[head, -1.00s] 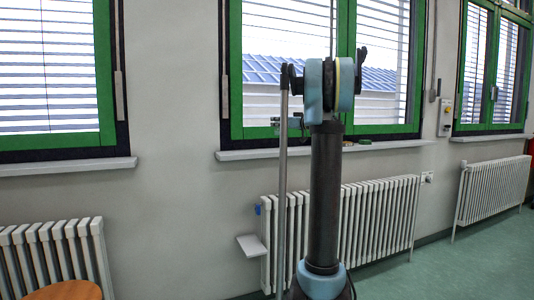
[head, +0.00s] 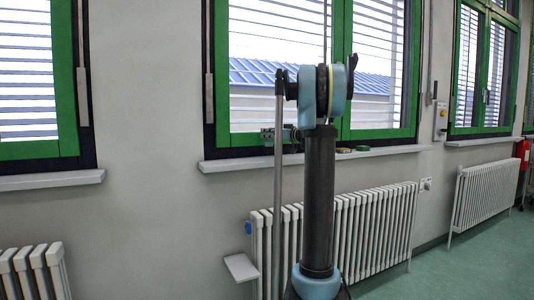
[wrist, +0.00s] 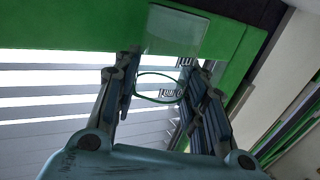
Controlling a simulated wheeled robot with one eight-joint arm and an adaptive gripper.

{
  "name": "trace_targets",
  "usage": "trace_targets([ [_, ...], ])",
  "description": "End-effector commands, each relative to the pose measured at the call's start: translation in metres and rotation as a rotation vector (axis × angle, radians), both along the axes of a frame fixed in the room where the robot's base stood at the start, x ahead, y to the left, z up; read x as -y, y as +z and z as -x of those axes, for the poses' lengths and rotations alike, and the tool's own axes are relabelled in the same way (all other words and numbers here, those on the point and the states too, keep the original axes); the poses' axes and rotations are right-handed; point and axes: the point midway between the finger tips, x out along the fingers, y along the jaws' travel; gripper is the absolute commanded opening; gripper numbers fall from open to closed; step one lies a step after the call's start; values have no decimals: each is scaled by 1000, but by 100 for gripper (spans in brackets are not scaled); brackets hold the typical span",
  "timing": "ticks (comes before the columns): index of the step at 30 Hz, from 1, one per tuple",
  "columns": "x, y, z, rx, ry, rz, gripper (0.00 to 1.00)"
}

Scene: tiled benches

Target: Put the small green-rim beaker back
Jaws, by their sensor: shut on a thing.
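In the wrist view, my gripper (wrist: 160,77) is shut on the small green-rim beaker. The beaker's thin green rim (wrist: 157,98) shows as a ring between the two fingers. Its clear glass wall (wrist: 174,31) stretches away beyond the fingertips, against the green window frame. In the head view, my arm stands upright in the middle, and I cannot make out the beaker there.
Two small flat things (head: 352,149) lie on the middle windowsill (head: 400,150). Radiators (head: 335,235) line the wall, with a small white shelf (head: 241,268) beside the middle one. A red extinguisher (head: 522,152) stands far right. Green floor (head: 440,270) is clear at lower right.

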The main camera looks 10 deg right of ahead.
Motion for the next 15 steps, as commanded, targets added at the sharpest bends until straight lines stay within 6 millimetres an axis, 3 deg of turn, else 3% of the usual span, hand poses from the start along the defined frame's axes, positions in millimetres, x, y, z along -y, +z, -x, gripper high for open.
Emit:
trace_targets([
  [6,-12,-21,0,0,12,0,10],
  [15,-15,-52,0,0,15,0,10],
])
